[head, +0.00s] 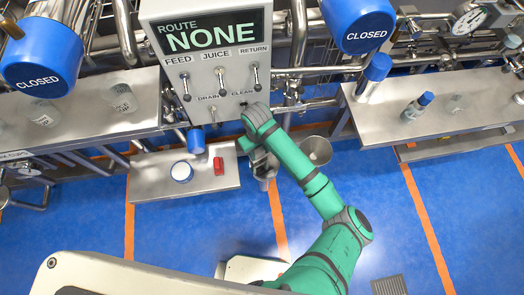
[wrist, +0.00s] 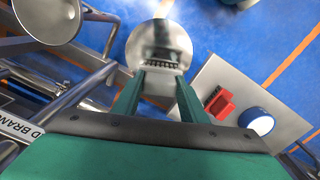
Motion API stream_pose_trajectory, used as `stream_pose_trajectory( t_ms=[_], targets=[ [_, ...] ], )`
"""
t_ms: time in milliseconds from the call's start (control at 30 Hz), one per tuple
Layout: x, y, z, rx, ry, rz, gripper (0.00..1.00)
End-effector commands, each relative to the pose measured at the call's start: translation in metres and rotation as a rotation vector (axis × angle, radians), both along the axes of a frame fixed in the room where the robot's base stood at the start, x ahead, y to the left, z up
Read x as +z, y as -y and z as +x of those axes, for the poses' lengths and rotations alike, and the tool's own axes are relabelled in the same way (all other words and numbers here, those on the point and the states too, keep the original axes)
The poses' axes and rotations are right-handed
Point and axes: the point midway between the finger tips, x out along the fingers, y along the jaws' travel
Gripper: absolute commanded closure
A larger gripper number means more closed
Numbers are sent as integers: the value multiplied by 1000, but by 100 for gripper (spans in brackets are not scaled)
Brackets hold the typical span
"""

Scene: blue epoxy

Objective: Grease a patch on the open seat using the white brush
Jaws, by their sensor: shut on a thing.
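My gripper (head: 258,160) is shut on a pale, block-like thing with a dark bristled edge, which I take for the white brush (wrist: 158,82). It sits between the two green fingers (wrist: 158,95) in the wrist view. Just past the bristles is a round, shiny steel face (wrist: 150,38), probably the open seat. I cannot tell whether the bristles touch it. No grease patch can be made out. In the head view the arm hides most of the brush.
A steel shelf (head: 150,188) beside my gripper carries a red block-like thing (head: 218,166) and a blue-rimmed white pot (head: 182,171). A steel bowl (head: 317,150) is to the right. A control panel (head: 210,60) and pipes stand behind. The blue floor in front is partly clear.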

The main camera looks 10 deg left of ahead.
Motion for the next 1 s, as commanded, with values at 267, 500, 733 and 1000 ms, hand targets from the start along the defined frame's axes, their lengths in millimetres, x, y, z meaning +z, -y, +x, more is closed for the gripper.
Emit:
stream_pose_trajectory(
  t_ms=[267,500,733,1000],
  targets=[
    [-4,-41,-21,59,-11,29,79],
    [-3,-29,-29,45,-11,21,82],
    [-1,-14,-25,36,-8,20,82],
    [0,6,-18,36,-7,18,82]
  ],
)
